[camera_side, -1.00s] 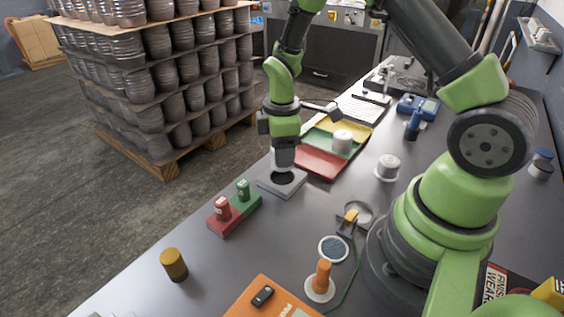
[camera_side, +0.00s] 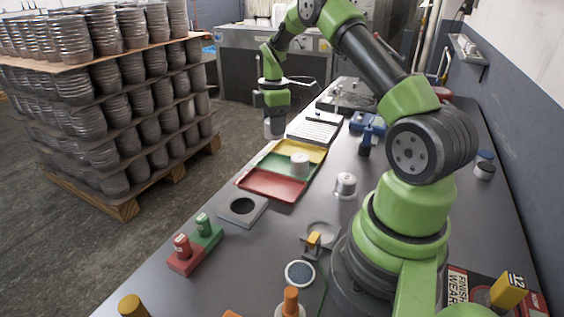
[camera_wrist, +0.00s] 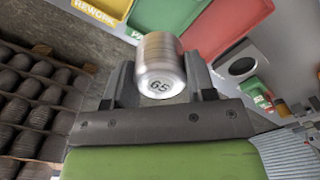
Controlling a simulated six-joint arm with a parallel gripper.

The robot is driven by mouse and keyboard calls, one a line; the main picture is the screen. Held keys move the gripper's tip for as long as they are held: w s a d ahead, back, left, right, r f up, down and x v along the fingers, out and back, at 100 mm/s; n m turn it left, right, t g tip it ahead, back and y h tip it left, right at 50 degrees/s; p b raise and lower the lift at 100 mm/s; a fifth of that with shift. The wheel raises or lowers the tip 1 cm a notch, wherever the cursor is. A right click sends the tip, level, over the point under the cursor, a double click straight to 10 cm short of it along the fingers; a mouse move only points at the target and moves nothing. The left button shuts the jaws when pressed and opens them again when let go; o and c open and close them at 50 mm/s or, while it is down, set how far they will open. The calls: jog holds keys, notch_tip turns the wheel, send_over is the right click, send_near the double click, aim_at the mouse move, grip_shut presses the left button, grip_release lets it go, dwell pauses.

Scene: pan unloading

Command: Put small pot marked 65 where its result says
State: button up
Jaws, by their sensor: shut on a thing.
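The small silver pot (camera_wrist: 160,66), marked 65 on its end, is held between the two fingers of my gripper (camera_wrist: 162,82) in the wrist view. In the side view my gripper (camera_side: 274,124) is raised at the left edge of the bench, beyond the colored trays. The yellow tray (camera_side: 307,149), green tray (camera_side: 277,168) and red tray (camera_side: 268,187) lie in a row. The yellow one reads REWORK in the wrist view (camera_wrist: 88,7); the green label is partly cut off. A grey block (camera_side: 231,211) with an empty round hole sits nearer.
A light pot (camera_side: 300,163) stands in the green tray. Another silver pot (camera_side: 345,186) stands to the right of the trays. A red and green holder (camera_side: 194,257) with two small items is at the near left. A clipboard (camera_side: 313,132) lies beyond the trays.

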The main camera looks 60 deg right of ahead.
notch_tip(320, 180, down, 9)
jog(key=shift+r, duration=0.2)
dwell(0.3)
jog(key=o, duration=1)
jog(key=shift+f, duration=0.1)
